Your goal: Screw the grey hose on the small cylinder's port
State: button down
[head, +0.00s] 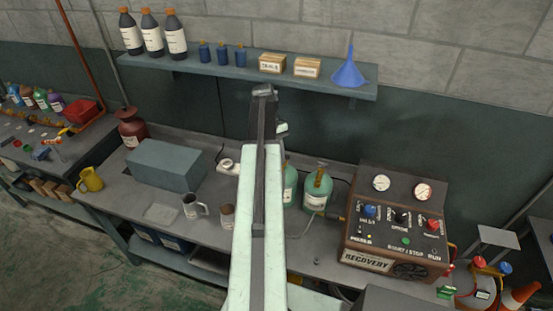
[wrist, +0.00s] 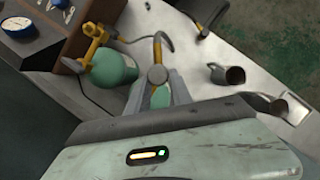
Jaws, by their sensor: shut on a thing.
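In the head view my arm hides my gripper and part of the small green cylinder (head: 291,185). In the wrist view a green patch of this cylinder (wrist: 160,98) shows between my fingers. My gripper (wrist: 160,82) is shut on a round grey-brown end piece, apparently the grey hose's end. The grey hose (wrist: 168,39) curves up by a yellow brass fitting (wrist: 157,53) just beyond it. The hose end lies over the cylinder's top; whether it is seated on the port I cannot tell.
A second green cylinder (head: 316,192) with a brass valve stands close to the right, beside the recovery machine (head: 392,225). Mugs (head: 192,205) and a grey box (head: 168,165) stand to the left. A shelf (head: 215,70) with bottles and a blue funnel (head: 349,70) hangs behind.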

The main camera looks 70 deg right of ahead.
jog(key=m, duration=0.2)
jog(key=s+m+t+y, duration=0.1)
jog(key=m, duration=0.1)
jog(key=shift+r, duration=0.1)
jog(key=shift+m+y, duration=0.3)
jog(key=shift+m, duration=0.4)
jog(key=shift+w+a+m+t, duration=0.1)
jog(key=shift+w+m+t, duration=0.2)
jog(key=c, duration=1)
grip_release()
jog(key=shift+s, duration=0.1)
jog(key=shift+r, duration=0.1)
jog(key=p+v, duration=0.5)
jog(key=a+p+v, duration=0.1)
jog(key=p+v, duration=0.1)
jog(key=v, duration=0.1)
jog(key=shift+r+p, duration=0.15)
jog(key=shift+p, duration=0.2)
